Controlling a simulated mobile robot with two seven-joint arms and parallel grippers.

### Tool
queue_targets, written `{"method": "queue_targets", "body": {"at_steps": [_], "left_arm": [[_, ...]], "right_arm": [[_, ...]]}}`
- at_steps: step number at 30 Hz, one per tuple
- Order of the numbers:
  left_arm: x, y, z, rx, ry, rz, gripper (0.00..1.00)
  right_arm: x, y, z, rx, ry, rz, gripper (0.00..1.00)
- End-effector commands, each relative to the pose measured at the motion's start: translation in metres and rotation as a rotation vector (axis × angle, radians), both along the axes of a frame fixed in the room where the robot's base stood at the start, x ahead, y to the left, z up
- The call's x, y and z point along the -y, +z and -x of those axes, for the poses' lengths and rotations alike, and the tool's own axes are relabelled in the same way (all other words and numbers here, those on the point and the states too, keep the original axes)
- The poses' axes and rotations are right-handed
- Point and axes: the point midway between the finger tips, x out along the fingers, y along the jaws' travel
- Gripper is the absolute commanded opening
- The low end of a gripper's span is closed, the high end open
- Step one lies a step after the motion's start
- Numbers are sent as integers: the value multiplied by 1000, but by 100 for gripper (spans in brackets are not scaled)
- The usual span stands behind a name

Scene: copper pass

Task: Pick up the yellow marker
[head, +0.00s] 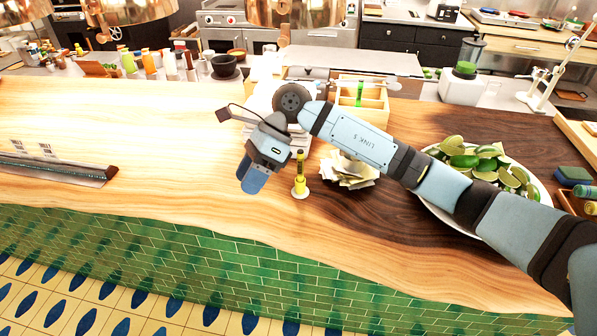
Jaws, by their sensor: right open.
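The yellow marker (300,170) stands upright on a small round pale base (300,192) near the front edge of the wooden counter. My right gripper (250,180) is just left of the marker, above the counter, with its blue fingers pointing down and slightly left. It is open and not around the marker; a gap shows between them. From this angle its fingers overlap, and I see nothing held. My left gripper is not in view.
A crumpled paper pile (349,170) lies right of the marker. Behind my arm stands a wooden box (375,103) with a green marker (359,92). A white plate (541,190) of limes is on the right. The counter left of my gripper is mostly clear, up to a dark metal strip (60,170).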

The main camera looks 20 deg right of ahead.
Motion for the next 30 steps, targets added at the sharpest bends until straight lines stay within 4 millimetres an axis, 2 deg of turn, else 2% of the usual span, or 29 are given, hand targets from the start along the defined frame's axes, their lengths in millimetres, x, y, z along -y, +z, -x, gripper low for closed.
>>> {"method": "queue_targets", "body": {"at_steps": [1,6,10,14,24,30], "left_arm": [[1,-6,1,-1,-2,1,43],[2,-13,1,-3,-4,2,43],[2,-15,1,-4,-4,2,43],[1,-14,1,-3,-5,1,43],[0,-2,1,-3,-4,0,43],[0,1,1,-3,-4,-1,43]], "right_arm": [[21,8,-17,76,22,124,48],[87,41,-55,228,55,491,48],[118,63,-68,270,48,650,48],[129,67,-71,279,46,708,48],[130,7,-70,276,46,707,48],[130,-13,-71,279,45,706,48]]}}
